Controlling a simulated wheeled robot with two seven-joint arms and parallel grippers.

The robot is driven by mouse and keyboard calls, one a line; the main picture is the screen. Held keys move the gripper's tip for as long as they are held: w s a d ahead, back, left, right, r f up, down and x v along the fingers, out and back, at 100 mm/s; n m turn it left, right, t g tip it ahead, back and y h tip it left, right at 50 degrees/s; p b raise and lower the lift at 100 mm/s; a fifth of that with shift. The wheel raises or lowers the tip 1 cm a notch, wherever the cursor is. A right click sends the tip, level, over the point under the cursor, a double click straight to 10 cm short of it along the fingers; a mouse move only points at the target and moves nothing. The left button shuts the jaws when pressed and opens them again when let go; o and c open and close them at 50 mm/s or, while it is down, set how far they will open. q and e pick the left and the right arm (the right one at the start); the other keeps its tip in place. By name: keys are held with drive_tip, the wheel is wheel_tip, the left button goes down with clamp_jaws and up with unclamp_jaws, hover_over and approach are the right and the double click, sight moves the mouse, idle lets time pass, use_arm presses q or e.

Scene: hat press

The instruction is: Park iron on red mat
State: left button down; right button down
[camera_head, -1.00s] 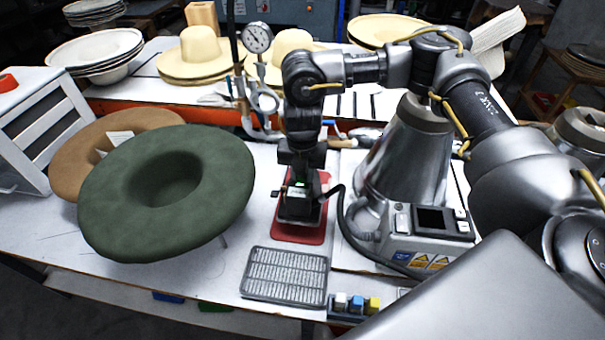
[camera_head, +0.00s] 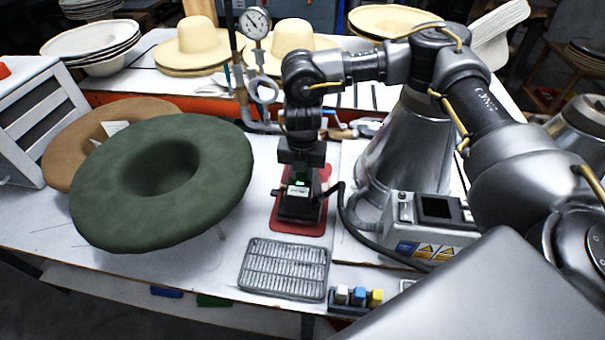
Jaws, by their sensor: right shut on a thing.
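The iron (camera_head: 298,207), a dark block with a pale label and a small green light, is over the red mat (camera_head: 284,228). It looks upright, and its base seems to rest on the mat, though I cannot make out any small gap. My right gripper (camera_head: 301,172) points straight down and is shut on the top of the iron. The mat shows around the iron's front and sides. A dark cable runs from the iron's right side toward the control box (camera_head: 432,222). My left gripper is not in view.
A metal grille (camera_head: 284,269) lies in front of the mat. A green felt hat (camera_head: 120,215) and a brown hat (camera_head: 75,150) are to the left. A steel cone-shaped vessel (camera_head: 405,155) stands right of the mat. A pressure gauge (camera_head: 255,23) rises behind.

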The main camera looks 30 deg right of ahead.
drive_tip(key=shift+f, duration=0.1)
idle(0.5)
drive_tip(key=c, duration=1.1)
unclamp_jaws()
drive_tip(key=shift+s+f, duration=0.1)
drive_tip(key=shift+f, duration=0.1)
wheel_tip(320, 180, up, 11)
drive_tip(key=shift+r+b, duration=0.1)
drive_tip(key=shift+b, duration=0.4)
